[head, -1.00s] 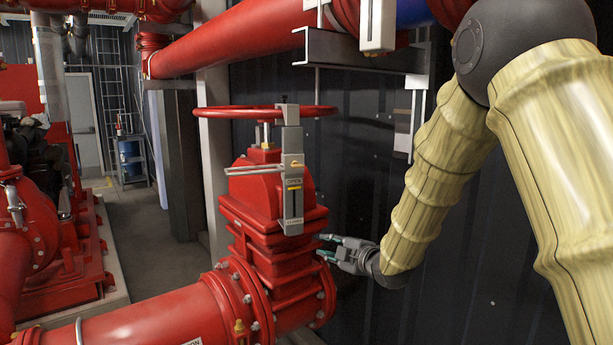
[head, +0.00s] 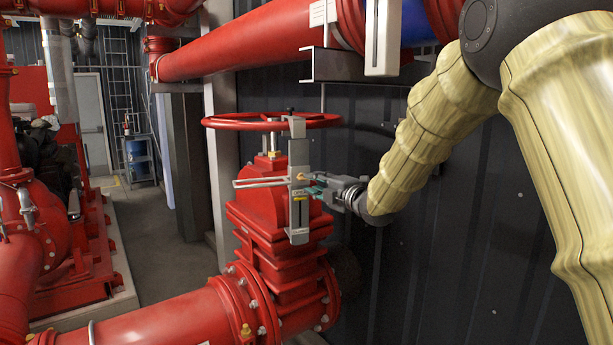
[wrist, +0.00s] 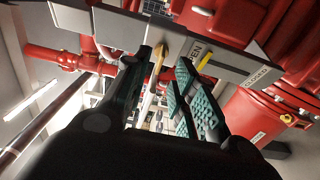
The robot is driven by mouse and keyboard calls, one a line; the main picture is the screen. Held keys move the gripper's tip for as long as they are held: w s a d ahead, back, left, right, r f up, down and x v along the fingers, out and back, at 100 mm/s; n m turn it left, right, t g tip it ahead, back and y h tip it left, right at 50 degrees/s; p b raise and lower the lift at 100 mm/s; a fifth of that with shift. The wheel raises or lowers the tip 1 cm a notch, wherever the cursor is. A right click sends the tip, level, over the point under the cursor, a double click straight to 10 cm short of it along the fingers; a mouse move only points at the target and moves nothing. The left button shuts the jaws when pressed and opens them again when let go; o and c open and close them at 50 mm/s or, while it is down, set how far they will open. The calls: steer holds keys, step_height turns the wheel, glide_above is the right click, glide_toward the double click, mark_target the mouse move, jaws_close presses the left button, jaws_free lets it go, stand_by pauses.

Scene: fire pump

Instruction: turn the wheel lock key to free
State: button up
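The red wheel (head: 272,122) sits on top of the red valve. A grey upright lock bracket (head: 299,228) with printed labels is fixed at its front, with a thin bar out to the left. The small brass lock key shows in the wrist view (wrist: 157,62) on the grey plate beside the label that reads "OPEN". My gripper (head: 316,187) is at the right side of the bracket, at about key height. In the wrist view its teal-padded fingers (wrist: 164,70) are apart, with the key between their tips. I cannot tell whether either finger touches it.
Another red pipe (head: 245,45) runs overhead, with a grey support bracket (head: 345,70) near my arm. The dark ribbed wall (head: 420,270) is close behind. Free floor lies left of the valve.

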mark_target(302, 178)
steer(key=p+x, duration=0.1)
steer(key=x, duration=0.3)
steer(key=shift+w, duration=0.1)
steer(key=shift+c, duration=0.2)
